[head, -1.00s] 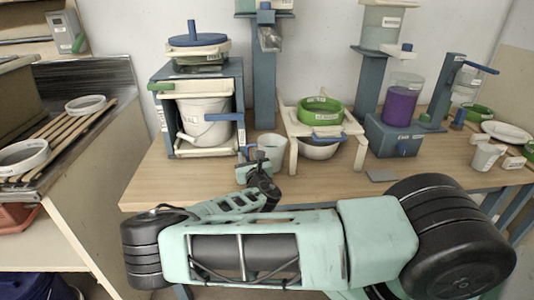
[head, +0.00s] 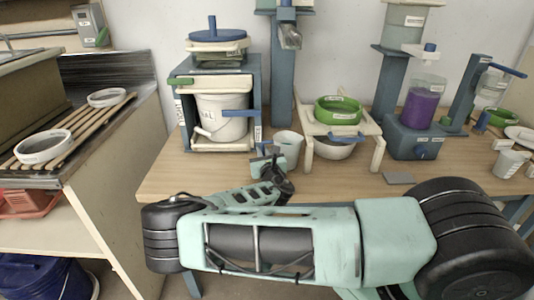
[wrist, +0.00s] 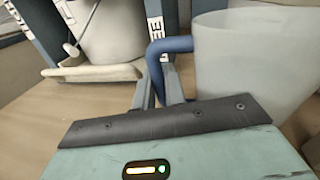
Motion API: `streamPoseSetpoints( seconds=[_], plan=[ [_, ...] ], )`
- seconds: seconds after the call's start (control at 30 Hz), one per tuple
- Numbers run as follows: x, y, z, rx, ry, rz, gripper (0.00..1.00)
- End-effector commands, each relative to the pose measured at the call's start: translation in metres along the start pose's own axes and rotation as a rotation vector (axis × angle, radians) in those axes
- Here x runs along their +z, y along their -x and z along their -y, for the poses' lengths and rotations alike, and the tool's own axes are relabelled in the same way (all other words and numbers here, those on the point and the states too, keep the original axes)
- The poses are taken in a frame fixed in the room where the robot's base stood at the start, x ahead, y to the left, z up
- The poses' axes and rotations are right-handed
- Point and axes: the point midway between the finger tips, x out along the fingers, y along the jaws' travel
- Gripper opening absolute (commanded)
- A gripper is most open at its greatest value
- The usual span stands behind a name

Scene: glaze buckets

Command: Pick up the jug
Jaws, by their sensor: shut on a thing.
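The jug (head: 287,146) is a pale, translucent vessel standing upright near the middle of the wooden bench. In the wrist view the jug (wrist: 255,65) fills the right side, with its blue handle (wrist: 168,48) on its left. My gripper (head: 268,166) is at the near left side of the jug in the head view. In the wrist view my gripper (wrist: 160,88) is shut on the handle. Any gap under the jug is too small to tell.
A blue stand holding a white bucket (head: 222,118) is close at the left. A cream stand with a green ring (head: 338,110) and a bowl (head: 335,149) is close at the right. A grey tile (head: 398,178) lies near the front edge.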

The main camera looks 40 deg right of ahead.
Motion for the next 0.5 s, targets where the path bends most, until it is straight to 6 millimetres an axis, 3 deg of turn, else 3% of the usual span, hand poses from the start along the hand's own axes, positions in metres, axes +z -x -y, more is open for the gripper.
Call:
streamPoseSetpoints(
  seconds=[0.5],
  plan=[
    [0.041, -0.001, 0.003, 0.000, 0.000, 0.005, 0.00]
  ],
)
